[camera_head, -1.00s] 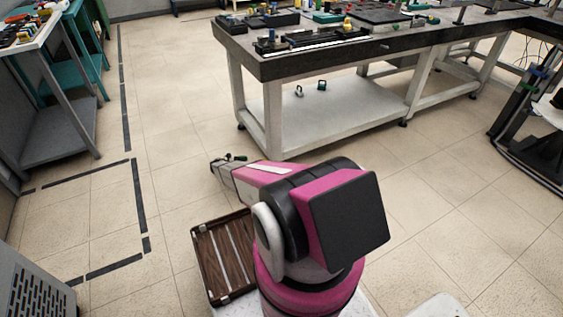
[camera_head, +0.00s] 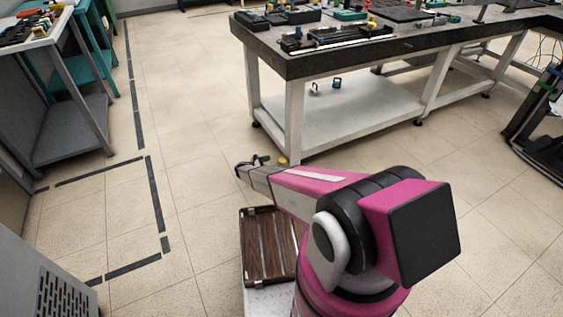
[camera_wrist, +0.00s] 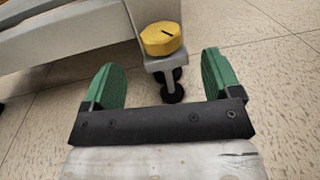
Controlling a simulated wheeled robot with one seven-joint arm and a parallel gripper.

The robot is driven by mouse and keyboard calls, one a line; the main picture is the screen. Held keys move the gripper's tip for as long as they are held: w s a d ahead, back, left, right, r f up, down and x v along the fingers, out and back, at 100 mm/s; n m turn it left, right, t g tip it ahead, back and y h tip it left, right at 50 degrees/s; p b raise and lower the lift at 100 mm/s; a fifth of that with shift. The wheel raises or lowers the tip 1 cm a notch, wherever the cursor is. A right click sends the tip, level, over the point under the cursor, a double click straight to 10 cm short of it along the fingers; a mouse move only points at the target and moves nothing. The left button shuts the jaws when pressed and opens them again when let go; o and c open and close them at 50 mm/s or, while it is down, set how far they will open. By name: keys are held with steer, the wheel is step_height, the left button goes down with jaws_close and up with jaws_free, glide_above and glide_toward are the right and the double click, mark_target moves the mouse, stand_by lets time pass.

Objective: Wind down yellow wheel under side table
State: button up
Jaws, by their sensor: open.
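In the head view the wheel (camera_head: 282,161) is a small yellow spot at the near leg of the table (camera_head: 352,60). My gripper (camera_wrist: 160,66) is open, its green fingers apart and empty. The wheel is ahead of the fingertips and roughly centred between them. In the head view my gripper (camera_head: 253,165) is low, just left of the wheel.
The table's white lower shelf (camera_head: 350,118) holds small items. A brown slatted tray (camera_head: 268,235) is beside my arm. A grey bench (camera_head: 70,125) stands at left, with a perforated grey cabinet (camera_head: 60,290) below. Tiled floor between them is clear, with dark tape lines.

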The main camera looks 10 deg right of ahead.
mark_target(280, 160)
steer(key=d, duration=0.3)
steer(key=w+d, duration=0.1)
steer(key=d, duration=0.2)
steer(key=shift+w+d, duration=0.2)
steer(key=shift+d, duration=0.05)
steer(key=shift+c, duration=0.4)
steer(key=c, duration=0.9)
